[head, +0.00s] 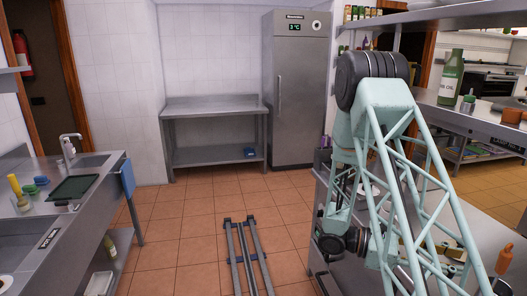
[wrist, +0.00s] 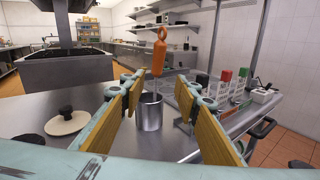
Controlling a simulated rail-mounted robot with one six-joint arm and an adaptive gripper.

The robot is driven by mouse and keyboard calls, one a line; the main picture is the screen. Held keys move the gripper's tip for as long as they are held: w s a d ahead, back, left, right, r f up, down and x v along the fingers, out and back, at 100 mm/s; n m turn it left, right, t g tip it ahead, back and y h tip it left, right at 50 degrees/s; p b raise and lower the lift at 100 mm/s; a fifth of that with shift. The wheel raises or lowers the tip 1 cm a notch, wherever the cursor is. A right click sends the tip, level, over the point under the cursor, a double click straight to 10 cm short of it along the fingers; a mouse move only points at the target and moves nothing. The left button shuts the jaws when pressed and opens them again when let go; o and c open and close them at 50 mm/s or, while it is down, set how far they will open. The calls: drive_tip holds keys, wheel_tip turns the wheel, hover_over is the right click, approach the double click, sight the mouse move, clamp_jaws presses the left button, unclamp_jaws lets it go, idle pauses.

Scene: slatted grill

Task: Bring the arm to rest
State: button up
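My gripper (wrist: 160,96) is open in the wrist view, its two yellow-padded fingers spread apart with nothing between the pads. Beyond the fingertips a metal cylinder (wrist: 150,112) stands upright on a steel counter. An orange-handled tool (wrist: 158,55) rises above it; whether it stands in the cylinder or behind it I cannot tell. In the head view my teal lattice arm (head: 402,150) is folded at the right, over the counter. I cannot make out the gripper fingers there.
A round lid with a black knob (wrist: 67,121) lies left of the fingers. A rack with red and green items (wrist: 222,85) stands to the right. In the head view a green bottle (head: 452,78) stands on a shelf near the arm. The tiled floor (head: 180,235) is open left of the arm.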

drive_tip(key=s+a+r+m+y, duration=0.65)
drive_tip(key=s+a+r, duration=0.25)
drive_tip(key=s+r, duration=0.15)
drive_tip(key=s+a+r+m+t+y, duration=0.1)
drive_tip(key=s+a+r+t+y, duration=0.2)
drive_tip(key=a, duration=0.5)
drive_tip(key=s+a+r+m+t+y, duration=0.2)
drive_tip(key=s+a+r+t+y, duration=0.1)
drive_tip(key=a, duration=0.6)
drive_tip(key=s+a+r+m+t+y, duration=0.2)
drive_tip(key=s+a+r+t, duration=0.3)
drive_tip(key=a, duration=0.4)
drive_tip(key=shift+s+a+r+t+y, duration=0.15)
drive_tip(key=shift+s+a+t+y, duration=0.2)
drive_tip(key=shift+s+y, duration=0.45)
